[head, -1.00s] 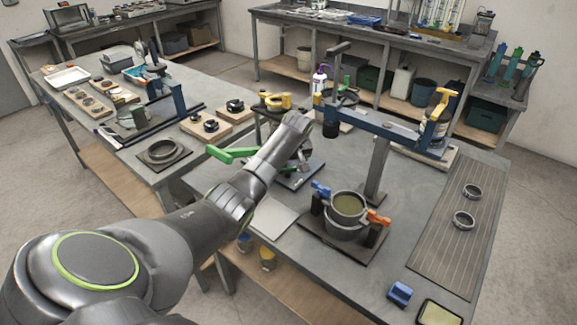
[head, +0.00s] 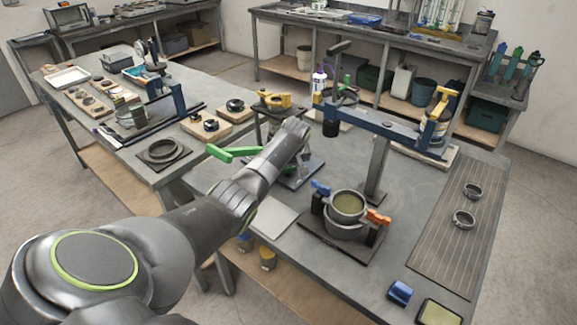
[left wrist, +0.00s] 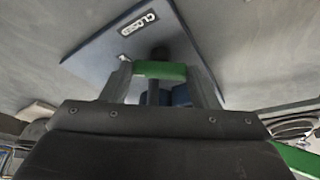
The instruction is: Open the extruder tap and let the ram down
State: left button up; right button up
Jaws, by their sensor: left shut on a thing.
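A dark blue plate (left wrist: 90,38) with a "CLOSED" label (left wrist: 139,23) fills the middle of the left wrist view. In the head view this plate (head: 312,175) lies on the near table, partly behind my arm. My left gripper (left wrist: 160,72) is shut on a green tap handle (left wrist: 159,70), a short bar standing over the plate beside a dark post. In the head view my left gripper (head: 301,166) points down at the plate, and its fingertips are hard to make out. A longer green lever (head: 232,153) sticks out to the left behind my forearm. My right gripper is not in view.
A blue beam press (head: 385,127) on a grey post stands right of my gripper. A pot (head: 347,208) sits in a holder with blue and orange clamps in front of it. A yellow-topped stand (head: 275,100) is behind my wrist.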

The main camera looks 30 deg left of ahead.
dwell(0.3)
pick_arm(q)
jog(key=shift+w+n, duration=0.1)
jog(key=shift+n, duration=0.7)
jog(key=shift+w+d+f+n+g+y+b, duration=0.1)
jog(key=shift+n+g+y+b, duration=0.2)
jog(key=shift+n+g+b, duration=0.55)
jog(key=shift+n+b, duration=0.7)
jog(key=shift+n, duration=0.55)
jog(key=shift+w+n+g+y+b, duration=0.1)
jog(key=shift+n+g+y+b, duration=0.25)
jog(key=shift+n+b, duration=0.45)
jog(key=o, duration=1)
jog(key=shift+c, duration=0.2)
